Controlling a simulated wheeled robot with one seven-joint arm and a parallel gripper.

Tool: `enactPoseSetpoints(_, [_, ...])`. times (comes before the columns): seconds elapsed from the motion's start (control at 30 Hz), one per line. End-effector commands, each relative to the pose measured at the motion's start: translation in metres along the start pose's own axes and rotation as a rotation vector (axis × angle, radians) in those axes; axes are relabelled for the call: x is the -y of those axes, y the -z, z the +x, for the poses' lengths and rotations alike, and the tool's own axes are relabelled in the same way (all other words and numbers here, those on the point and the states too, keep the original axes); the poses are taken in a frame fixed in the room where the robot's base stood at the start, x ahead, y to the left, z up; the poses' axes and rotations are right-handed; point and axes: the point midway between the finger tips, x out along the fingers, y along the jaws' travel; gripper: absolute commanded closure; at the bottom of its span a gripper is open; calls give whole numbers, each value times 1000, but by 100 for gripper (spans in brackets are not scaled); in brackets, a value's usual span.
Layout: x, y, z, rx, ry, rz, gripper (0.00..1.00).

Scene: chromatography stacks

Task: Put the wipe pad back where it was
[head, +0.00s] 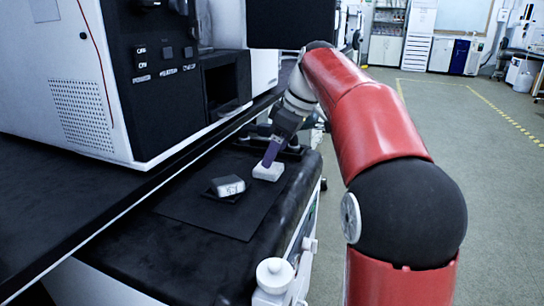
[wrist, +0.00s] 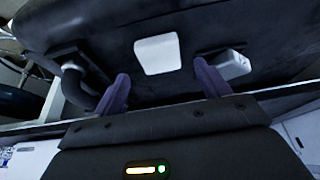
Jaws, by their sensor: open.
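The wipe pad, a small white block (head: 268,172), lies on the dark bench top near the far right edge of a thin black mat (head: 190,206). In the wrist view the pad (wrist: 158,54) shows flat and whole, just beyond and between the fingertips. My gripper (head: 267,161) has purple fingers and reaches down over the pad. In the wrist view its fingers (wrist: 161,73) are spread wide with nothing between them. Whether a fingertip touches the pad cannot be told.
A black and white block (head: 228,186) sits on a small dark base on the mat, near the pad; it also shows beside the right finger (wrist: 235,66). A black stand (head: 290,152) is just behind the pad. A large instrument (head: 150,80) stands on the left. A white knob (head: 274,274) is in front.

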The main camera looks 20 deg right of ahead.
Motion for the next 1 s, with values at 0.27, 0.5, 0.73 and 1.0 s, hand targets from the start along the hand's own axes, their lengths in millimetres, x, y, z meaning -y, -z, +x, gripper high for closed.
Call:
enactPoseSetpoints(0.27, [-1, 1, -60, -1, -2, 1, 25])
enactPoseSetpoints(0.5, [0, 0, -80, 0, 0, 1, 25])
enactPoseSetpoints(0.73, [0, 0, -80, 0, 1, 0, 25])
enactPoseSetpoints(1.0, [0, 0, -80, 0, 0, 0, 25])
